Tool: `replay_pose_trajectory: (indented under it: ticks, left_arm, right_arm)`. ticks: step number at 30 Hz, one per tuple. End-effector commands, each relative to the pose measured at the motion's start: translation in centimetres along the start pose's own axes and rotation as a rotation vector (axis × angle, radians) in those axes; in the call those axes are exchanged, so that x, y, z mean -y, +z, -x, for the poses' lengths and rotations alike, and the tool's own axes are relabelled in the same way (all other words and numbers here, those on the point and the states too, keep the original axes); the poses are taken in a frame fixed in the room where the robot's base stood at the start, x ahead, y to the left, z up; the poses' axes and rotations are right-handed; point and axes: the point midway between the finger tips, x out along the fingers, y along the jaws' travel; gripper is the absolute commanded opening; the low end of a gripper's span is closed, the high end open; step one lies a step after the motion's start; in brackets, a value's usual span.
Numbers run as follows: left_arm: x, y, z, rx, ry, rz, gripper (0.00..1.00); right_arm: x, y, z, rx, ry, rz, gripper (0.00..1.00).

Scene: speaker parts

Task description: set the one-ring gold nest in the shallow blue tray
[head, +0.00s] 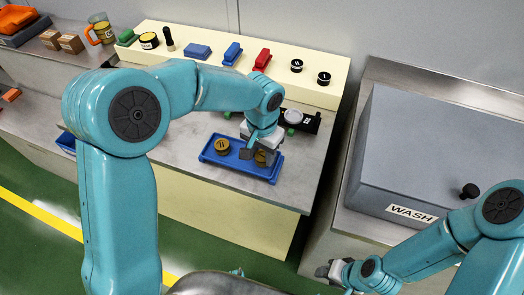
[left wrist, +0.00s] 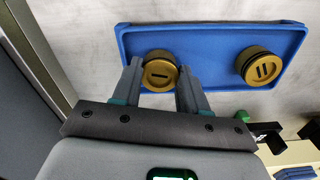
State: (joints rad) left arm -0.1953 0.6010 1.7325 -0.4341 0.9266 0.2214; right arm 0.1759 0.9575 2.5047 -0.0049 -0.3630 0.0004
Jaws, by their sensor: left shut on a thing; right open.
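The one-ring gold nest (left wrist: 159,73), a short gold cylinder with a single bar mark on top, is between the fingers of my left gripper (left wrist: 157,88). The gripper is shut on it. In the head view my left gripper (head: 256,153) is over the right part of the shallow blue tray (head: 268,177), and the nest is partly hidden. The nest lies within the tray's outline; I cannot tell whether it touches the tray floor. The blue tray also shows in the left wrist view (left wrist: 210,45). My right gripper (head: 336,271) is open and empty at the lower right.
A gold nest with two bars (left wrist: 260,66) sits in the tray's other end. A dark holder with a white round part (head: 295,118) stands behind the tray. Several coloured parts line the cream shelf (head: 215,62). A grey WASH box (head: 430,150) stands at right.

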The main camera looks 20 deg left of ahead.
Motion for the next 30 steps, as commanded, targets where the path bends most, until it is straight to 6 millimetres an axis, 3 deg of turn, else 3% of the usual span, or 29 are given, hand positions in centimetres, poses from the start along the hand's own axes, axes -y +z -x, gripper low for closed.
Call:
replay_pose_trajectory:
  ticks: [5, 6, 8, 9, 20, 23, 30]
  left_arm:
    - [0.0, 0.0, -0.5, 0.000, 0.000, 0.000, 0.10]
    - [0.0, 0.0, -0.4, 0.000, 0.000, 0.000, 0.49]
    - [0.0, 0.0, -0.4, 0.000, 0.000, 0.000, 0.69]
    - [0.0, 0.0, -0.4, 0.000, 0.000, 0.000, 0.73]
    - [0.0, -0.1, 0.4, -0.003, 0.000, 0.000, 0.73]
    - [0.0, -0.1, 2.0, -0.006, 0.000, 0.001, 0.73]
    - [0.0, -0.1, 8.4, -0.007, 0.000, 0.000, 0.73]
  right_arm:
    - [-0.1, 0.0, -0.4, 0.000, 0.000, 0.000, 0.43]
    - [-0.1, 0.0, -0.3, 0.000, 0.000, 0.000, 0.43]
    - [-0.1, 0.0, -0.3, 0.000, 0.000, 0.000, 0.43]
    - [-0.1, 0.0, -0.3, 0.000, 0.000, 0.000, 0.43]
    - [-0.1, 0.0, -0.3, 0.000, 0.000, 0.000, 0.43]
    - [-0.1, 0.0, -0.2, 0.000, 0.000, 0.000, 0.43]
    - [0.0, 0.0, 0.0, 0.000, 0.000, 0.000, 0.43]
